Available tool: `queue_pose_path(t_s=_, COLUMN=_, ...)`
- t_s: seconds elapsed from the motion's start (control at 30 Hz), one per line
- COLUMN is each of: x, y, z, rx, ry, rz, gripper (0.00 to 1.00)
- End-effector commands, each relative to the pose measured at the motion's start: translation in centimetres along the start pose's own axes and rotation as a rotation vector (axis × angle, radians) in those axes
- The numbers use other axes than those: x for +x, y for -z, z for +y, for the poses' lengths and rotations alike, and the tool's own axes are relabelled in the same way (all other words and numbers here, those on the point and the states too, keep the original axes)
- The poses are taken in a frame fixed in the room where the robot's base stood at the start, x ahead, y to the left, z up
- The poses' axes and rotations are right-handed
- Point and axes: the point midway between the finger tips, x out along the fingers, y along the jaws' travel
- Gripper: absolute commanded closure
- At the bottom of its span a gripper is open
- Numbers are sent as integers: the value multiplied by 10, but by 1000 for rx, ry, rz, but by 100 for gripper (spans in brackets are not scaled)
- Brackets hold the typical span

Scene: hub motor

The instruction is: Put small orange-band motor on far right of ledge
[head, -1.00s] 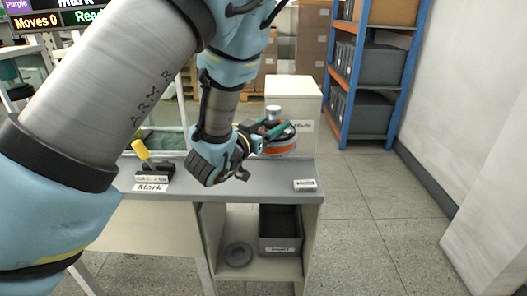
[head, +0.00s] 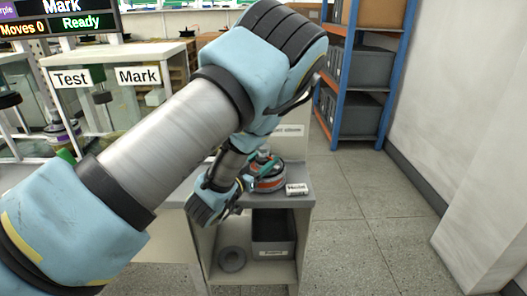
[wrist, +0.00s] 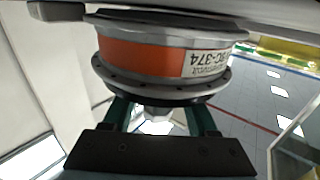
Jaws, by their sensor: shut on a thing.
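The small orange-band motor (head: 268,182) is a grey disc with an orange band. It is at the right end of the grey ledge (head: 262,201), just left of a small white label block. In the wrist view the motor (wrist: 150,57) fills the upper middle, with a white label ending in 374. My gripper (head: 262,170), with green fingers, is shut on the motor; in the wrist view the fingers (wrist: 160,112) reach up to its underside in the picture. Whether the motor touches the ledge I cannot tell. My arm hides much of the ledge's left part.
The white label block (head: 297,189) stands at the ledge's right end. Below are a dark bin (head: 272,230) and a grey ring (head: 232,259) on a shelf. A white block stands behind the motor. A blue rack (head: 345,80) is at back right; the floor to the right is clear.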

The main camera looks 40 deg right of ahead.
Motion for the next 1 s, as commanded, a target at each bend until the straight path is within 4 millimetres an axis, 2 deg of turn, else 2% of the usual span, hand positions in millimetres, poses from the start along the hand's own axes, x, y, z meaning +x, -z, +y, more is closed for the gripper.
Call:
queue_pose_path(t_s=0.43, x=1, y=-2, z=0, rx=1, ry=0, rz=9, gripper=100)
queue_pose_path(t_s=0.47, x=0, y=-5, z=0, rx=0, ry=0, rz=1, gripper=39)
queue_pose_path(t_s=0.7, x=0, y=-4, z=0, rx=0, ry=0, rz=1, gripper=12)
queue_pose_path(t_s=1.0, x=0, y=-2, z=0, rx=1, ry=0, rz=1, gripper=11)
